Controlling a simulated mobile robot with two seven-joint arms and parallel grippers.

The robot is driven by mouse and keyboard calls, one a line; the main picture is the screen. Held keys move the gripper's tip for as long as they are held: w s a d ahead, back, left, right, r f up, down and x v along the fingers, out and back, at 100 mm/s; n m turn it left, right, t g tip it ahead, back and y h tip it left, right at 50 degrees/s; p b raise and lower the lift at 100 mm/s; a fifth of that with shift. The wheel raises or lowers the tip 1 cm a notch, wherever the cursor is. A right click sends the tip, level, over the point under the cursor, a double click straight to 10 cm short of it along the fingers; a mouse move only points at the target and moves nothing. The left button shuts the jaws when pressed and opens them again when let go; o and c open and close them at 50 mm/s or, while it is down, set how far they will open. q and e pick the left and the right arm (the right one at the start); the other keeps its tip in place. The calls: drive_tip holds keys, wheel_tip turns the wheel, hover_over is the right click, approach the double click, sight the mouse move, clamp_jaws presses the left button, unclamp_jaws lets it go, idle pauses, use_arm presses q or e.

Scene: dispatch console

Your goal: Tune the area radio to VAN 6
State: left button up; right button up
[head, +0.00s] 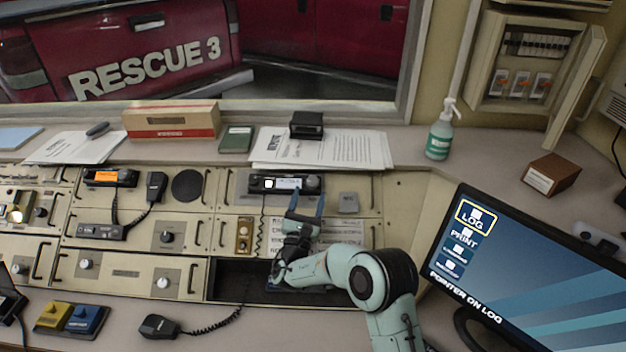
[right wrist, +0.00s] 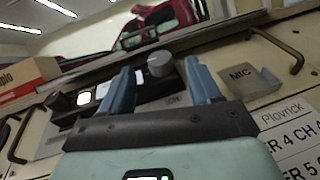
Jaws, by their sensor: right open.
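A black radio (head: 262,183) with a lit white square and a pale blue display sits in the upper console panel; its display text is too small to read. I cannot confirm from a label that it is the area radio. My right gripper (head: 307,196) is open in front of this radio's right end. In the right wrist view, the blue fingers of the gripper (right wrist: 159,67) stand apart, with the radio's grey round knob (right wrist: 159,63) seen between their tips. I cannot tell whether they touch it. My left gripper is out of view.
A second radio (head: 110,177) has an orange display. A MIC holder (head: 348,203) and a printed channel card (head: 342,233) are close to my right gripper. A coiled cord (head: 261,225) hangs left of it. A monitor (head: 530,275) stands at the right.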

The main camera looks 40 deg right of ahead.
sight(311, 185)
drive_tip(key=x, duration=0.5)
drive_tip(key=shift+w+d+r+p, duration=0.15)
drive_tip(key=shift+w+d+p, duration=0.1)
drive_tip(key=shift+p, duration=0.15)
drive_tip(key=c, duration=1)
